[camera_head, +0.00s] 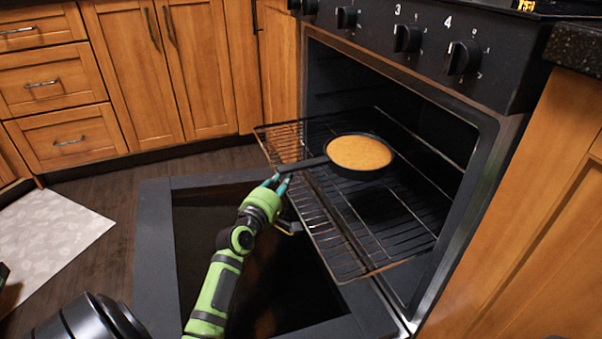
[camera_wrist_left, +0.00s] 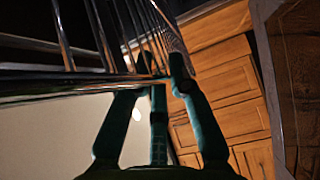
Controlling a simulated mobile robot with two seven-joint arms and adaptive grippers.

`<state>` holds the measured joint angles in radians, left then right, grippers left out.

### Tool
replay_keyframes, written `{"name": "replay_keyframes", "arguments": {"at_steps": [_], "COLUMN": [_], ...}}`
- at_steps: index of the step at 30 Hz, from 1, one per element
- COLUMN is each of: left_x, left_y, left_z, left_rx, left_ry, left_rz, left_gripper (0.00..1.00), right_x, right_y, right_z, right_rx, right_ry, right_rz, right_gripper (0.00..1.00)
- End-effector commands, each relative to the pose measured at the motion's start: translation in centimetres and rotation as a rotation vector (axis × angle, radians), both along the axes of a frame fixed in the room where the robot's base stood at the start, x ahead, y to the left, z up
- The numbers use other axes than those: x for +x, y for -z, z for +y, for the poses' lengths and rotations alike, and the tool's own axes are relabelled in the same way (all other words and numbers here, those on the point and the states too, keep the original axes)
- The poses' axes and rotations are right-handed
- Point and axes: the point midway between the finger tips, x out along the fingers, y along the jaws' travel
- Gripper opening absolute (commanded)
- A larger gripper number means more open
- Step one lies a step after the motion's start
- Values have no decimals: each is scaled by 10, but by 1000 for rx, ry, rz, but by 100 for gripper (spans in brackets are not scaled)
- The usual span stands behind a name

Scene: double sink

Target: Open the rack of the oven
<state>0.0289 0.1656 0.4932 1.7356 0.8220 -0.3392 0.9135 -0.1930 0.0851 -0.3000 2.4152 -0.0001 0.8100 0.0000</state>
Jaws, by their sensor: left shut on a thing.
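The oven (camera_head: 475,150) stands at the right with its door (camera_head: 155,260) folded down. Its wire rack (camera_head: 365,230) is pulled partly out and reaches over the door. A black pan (camera_head: 391,166) with an orange-brown filling rests on the rack, its handle pointing toward the rack's front edge. My left gripper (camera_head: 279,183), green with teal fingers, is at that front edge, below the pan handle's end. In the left wrist view the fingers (camera_wrist_left: 164,78) are closed around the rack's front bar (camera_wrist_left: 60,92). My right gripper is not in view.
Wooden cabinets and drawers (camera_head: 60,90) line the back left. A light mat (camera_head: 45,235) lies on the dark floor at the left. Several knobs (camera_head: 462,57) sit above the oven opening. A wooden cabinet (camera_head: 530,240) borders the oven's right side.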

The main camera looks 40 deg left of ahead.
Motion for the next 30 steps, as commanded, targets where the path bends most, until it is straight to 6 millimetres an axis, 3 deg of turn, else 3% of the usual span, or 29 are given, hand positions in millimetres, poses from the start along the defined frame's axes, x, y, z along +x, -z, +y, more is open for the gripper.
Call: {"name": "replay_keyframes", "arguments": {"at_steps": [6,19,20,21,22,30], "left_x": [-15,-17,-17,-17,-17,-17], "left_y": [2,2,2,2,2,1], "left_z": [7,9,9,9,9,10], "left_rx": [-3,-4,-4,-4,-4,-1], "left_ry": [4,3,3,3,3,1], "left_rz": [4,4,4,4,4,2], "left_gripper": [0,0,23,39,44,44], "right_x": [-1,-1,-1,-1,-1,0], "right_y": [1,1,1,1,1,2], "right_z": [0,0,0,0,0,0], "right_rx": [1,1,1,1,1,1], "right_ry": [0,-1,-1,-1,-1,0], "right_rz": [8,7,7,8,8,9], "right_gripper": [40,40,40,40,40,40]}}
